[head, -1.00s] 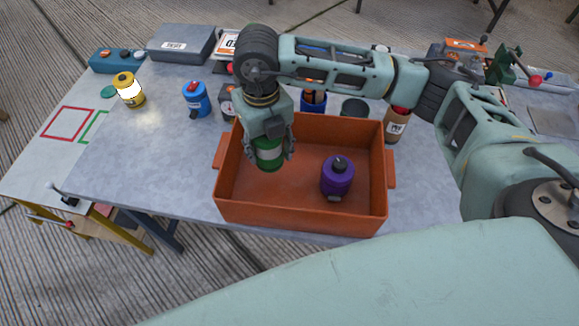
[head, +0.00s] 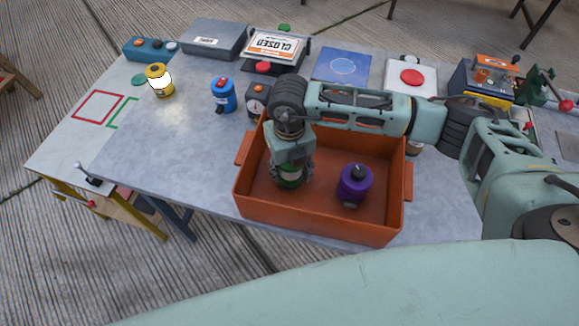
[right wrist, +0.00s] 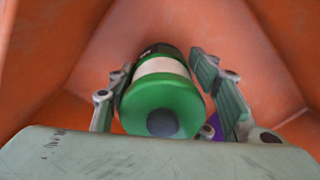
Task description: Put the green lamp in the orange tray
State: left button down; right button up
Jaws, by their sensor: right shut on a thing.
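The green lamp (head: 290,180) is inside the orange tray (head: 310,226), in its left part, below my right gripper (head: 291,172). My right gripper is shut on the lamp, with a finger on each side of it. In the right wrist view the lamp (right wrist: 164,92) shows its green end, a pale band and a dark far end between the fingers (right wrist: 165,95). Orange tray walls surround it there. I cannot tell whether the lamp touches the tray floor. My left gripper is not in view.
A purple lamp (head: 355,186) stands in the tray, right of the green one. A blue lamp (head: 223,95) and a lit yellow lamp (head: 160,82) stand on the table left of the tray.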

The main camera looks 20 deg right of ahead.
jog(key=o, duration=1.5)
jog(key=shift+r, duration=0.1)
jog(key=shift+r+p, duration=0.2)
jog(key=shift+p, duration=0.1)
notch_tip(320, 180, up, 12)
jog(key=shift+f+b, duration=0.15)
jog(key=shift+b, duration=0.8)
